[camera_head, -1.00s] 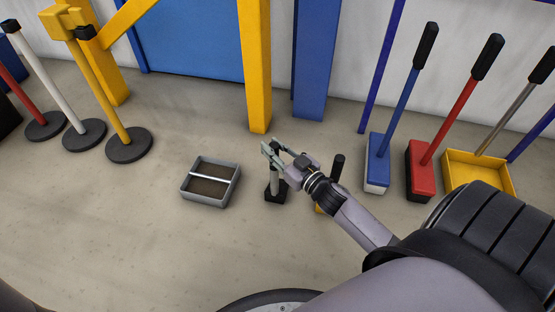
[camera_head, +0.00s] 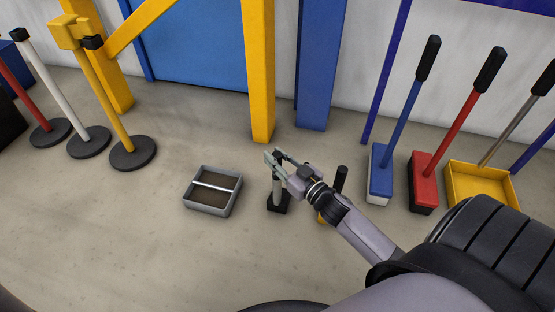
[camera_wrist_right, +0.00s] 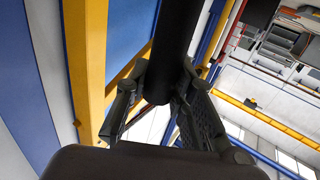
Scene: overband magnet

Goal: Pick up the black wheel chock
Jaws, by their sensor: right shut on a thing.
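The black wheel chock (camera_head: 279,205) is a dark block with a pale grey post rising from it, in the middle of the head view. My right gripper (camera_head: 276,157) is at the top of this post and shut on its handle. The fingers hide most of the handle's top. In the right wrist view, the dark round handle (camera_wrist_right: 173,45) lies between the two fingers (camera_wrist_right: 160,98). The chock looks upright; I cannot tell whether its base touches the floor. My left gripper is out of view.
A grey two-compartment tray (camera_head: 213,211) stands left of the chock. A yellow item with a black handle (camera_head: 341,178) is partly behind my right arm. A blue broom (camera_head: 381,172), red broom (camera_head: 423,182) and yellow dustpan (camera_head: 480,180) stand right. A yellow post (camera_head: 260,80) rises behind.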

